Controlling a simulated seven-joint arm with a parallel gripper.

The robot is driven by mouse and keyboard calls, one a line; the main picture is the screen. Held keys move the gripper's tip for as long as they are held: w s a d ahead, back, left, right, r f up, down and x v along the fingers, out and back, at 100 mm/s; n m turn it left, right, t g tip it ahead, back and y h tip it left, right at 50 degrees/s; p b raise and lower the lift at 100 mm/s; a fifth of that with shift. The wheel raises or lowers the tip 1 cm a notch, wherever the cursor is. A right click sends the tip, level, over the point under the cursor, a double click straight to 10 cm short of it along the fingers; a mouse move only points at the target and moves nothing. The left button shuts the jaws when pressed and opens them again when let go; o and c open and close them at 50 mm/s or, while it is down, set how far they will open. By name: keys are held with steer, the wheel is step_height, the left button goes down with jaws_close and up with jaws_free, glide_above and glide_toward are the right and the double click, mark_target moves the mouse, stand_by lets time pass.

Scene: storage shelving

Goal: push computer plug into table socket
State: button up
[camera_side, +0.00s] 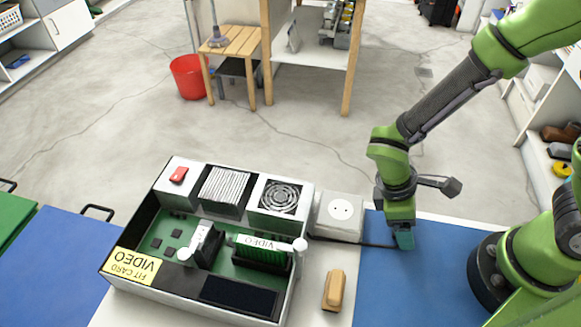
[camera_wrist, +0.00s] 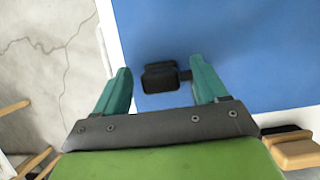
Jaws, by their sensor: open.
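The white table socket (camera_side: 341,211) has a round face with two small holes and stands beside the computer case in the side view. My gripper (camera_side: 404,240) is to the right of it, pointing down at the blue mat. In the wrist view my gripper (camera_wrist: 160,72) has its teal fingers spread, with the black computer plug (camera_wrist: 161,79) between them. In the side view the fingers hide the plug, and a black cable (camera_side: 365,243) runs left from there.
The open computer case (camera_side: 196,302) with green boards stands left of the socket. A wooden-handled object (camera_side: 334,290) lies between the case and the blue mat (camera_side: 390,300). The mat's front part is clear.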

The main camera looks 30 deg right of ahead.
steer(key=shift+c, duration=0.3)
steer(key=c, duration=0.9)
steer(key=shift+r, duration=0.1)
step_height(320, 180, up, 10)
steer(key=shift+f, duration=0.1)
